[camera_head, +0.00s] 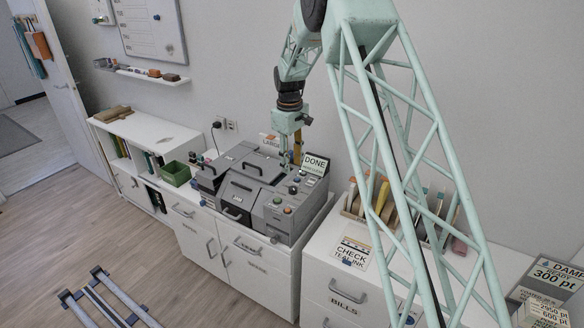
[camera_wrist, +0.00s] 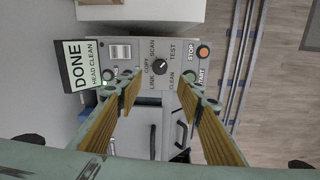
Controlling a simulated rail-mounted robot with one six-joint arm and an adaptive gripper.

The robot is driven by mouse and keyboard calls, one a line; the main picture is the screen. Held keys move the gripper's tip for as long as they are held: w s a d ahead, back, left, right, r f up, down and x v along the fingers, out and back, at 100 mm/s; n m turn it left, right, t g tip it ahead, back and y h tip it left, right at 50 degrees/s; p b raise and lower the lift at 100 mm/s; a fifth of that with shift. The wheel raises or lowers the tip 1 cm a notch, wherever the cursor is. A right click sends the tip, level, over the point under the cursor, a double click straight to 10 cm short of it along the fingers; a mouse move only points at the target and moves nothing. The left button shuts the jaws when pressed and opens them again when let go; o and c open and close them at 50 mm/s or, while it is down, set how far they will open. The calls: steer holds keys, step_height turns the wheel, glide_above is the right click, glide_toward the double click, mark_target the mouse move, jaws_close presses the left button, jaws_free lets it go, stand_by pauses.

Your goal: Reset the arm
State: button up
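My arm is pale green lattice, rising across the right of the head view and bending down to my gripper (camera_head: 291,158) above the grey machine (camera_head: 236,190). The gripper points down, its yellow-padded fingers apart with nothing between them. In the wrist view my gripper (camera_wrist: 160,86) is also open, over the machine's control panel (camera_wrist: 137,72). A black dial (camera_wrist: 157,67) sits just beyond the fingertips, among the labels LINK, COPY, SCAN, TEST and CLEAN. I see no contact with it, though the exact gap is unclear.
A DONE sign (camera_head: 315,164) stands at the machine's back right; the wrist view adds HEAD CLEAN. A wooden rack (camera_head: 352,207) and CHECK TEAL INK card (camera_head: 353,252) are on the right cabinet. A green bin (camera_head: 175,174) is left of the machine.

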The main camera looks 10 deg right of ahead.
stand_by(0.4)
steer(key=s+r+m+t+b, duration=0.1)
steer(key=s+r+m+b, duration=0.1)
steer(key=s+r, duration=1.4)
steer(key=s+r+m+b, duration=0.2)
steer(key=s+r, duration=0.9)
steer(key=s, duration=0.4)
steer(key=s+f+m+t+b, duration=0.2)
steer(key=s+m, duration=0.2)
steer(key=s, duration=3.2)
steer(key=shift+d+t+b, duration=0.15)
steer(key=shift+t+b, duration=0.15)
steer(key=shift+b, duration=0.05)
steer(key=shift+c, duration=0.7)
